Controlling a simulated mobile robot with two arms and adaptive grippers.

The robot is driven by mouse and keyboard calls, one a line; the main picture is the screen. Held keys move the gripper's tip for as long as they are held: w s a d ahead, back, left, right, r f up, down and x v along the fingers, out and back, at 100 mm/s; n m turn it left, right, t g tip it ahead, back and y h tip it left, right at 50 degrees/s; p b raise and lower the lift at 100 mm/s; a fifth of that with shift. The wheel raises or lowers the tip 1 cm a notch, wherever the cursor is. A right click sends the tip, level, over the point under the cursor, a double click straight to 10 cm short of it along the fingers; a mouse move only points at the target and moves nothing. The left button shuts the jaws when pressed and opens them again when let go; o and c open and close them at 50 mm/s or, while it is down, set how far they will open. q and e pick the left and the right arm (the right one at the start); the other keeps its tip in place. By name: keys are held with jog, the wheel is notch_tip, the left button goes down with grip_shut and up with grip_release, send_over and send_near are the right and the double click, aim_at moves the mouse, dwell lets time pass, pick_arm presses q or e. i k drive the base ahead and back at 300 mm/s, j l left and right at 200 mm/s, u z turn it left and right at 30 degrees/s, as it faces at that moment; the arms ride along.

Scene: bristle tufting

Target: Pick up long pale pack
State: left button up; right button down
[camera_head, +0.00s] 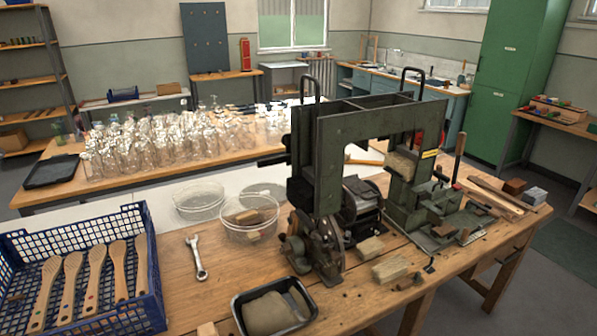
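Several pale, blocky packs lie on the wooden workbench, and I cannot tell for sure which one is the long pale pack. A pale tan pack (391,268) lies on the bench in front of the green machine, with a smaller pale piece (369,247) beside it. A larger pale pack (268,314) lies in a black tray (239,318) at the bottom edge. Another pale pack (402,166) sits in the machine's right part. Neither of my grippers shows in the head view.
A dark green machine (330,150) with tall handles stands mid-bench. A blue crate (150,265) of wooden brushes is at left. A wrench (197,258) and round clear dishes (247,237) lie between. Many glass bottles (165,140) crowd the table behind.

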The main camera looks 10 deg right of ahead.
aim_at(387, 271)
jog(key=i+l+u, duration=0.2)
jog(key=l, duration=0.55)
jog(key=l+u, duration=0.25)
jog(key=l, duration=0.5)
